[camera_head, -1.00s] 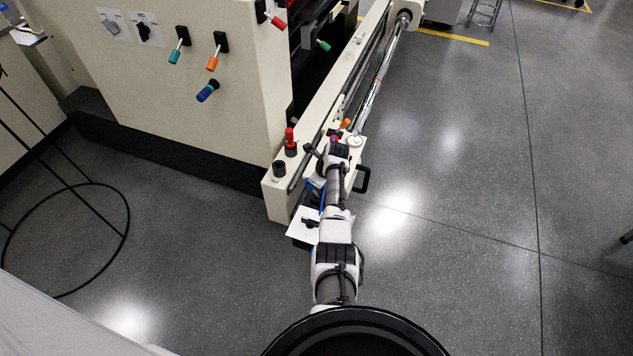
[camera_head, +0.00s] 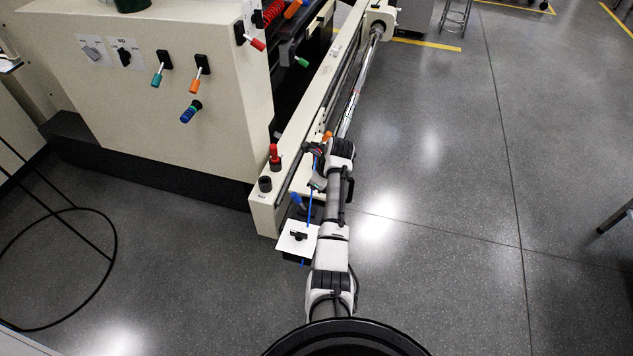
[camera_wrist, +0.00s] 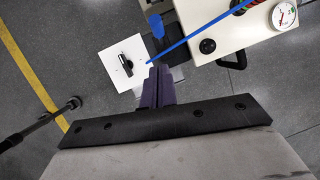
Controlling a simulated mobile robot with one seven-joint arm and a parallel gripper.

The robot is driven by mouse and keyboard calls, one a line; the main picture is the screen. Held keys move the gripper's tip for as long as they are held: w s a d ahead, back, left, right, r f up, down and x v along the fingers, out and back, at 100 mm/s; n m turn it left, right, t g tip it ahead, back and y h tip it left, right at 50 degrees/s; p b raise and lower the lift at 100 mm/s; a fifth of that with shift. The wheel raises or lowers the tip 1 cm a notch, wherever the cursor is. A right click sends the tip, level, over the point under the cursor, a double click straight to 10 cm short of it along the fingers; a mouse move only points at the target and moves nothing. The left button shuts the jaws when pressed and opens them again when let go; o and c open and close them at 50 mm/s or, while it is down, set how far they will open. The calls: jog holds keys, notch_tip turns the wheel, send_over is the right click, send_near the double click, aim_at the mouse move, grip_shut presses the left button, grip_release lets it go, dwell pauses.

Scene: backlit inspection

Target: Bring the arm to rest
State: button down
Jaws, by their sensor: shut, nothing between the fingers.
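My arm reaches from the bottom of the head view up along the near end of the cream machine (camera_head: 160,105). In the wrist view my gripper (camera_wrist: 157,72) is shut and empty, its dark purple fingers together. Its tips are close in the picture to a white plate with a black rotary switch (camera_wrist: 127,64) and to a thin blue rod (camera_wrist: 205,32); I cannot tell whether they touch. The same switch (camera_head: 298,237) shows left of my arm in the head view. There the fingers are mostly hidden beside the wrist.
A red knob (camera_head: 274,154) stands on the machine's rail end. A black wire stand (camera_head: 62,265) is at left.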

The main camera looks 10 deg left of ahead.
jog(key=shift+s+d+r, duration=0.1)
jog(key=shift+d+r, duration=0.05)
jog(key=shift+r, duration=0.45)
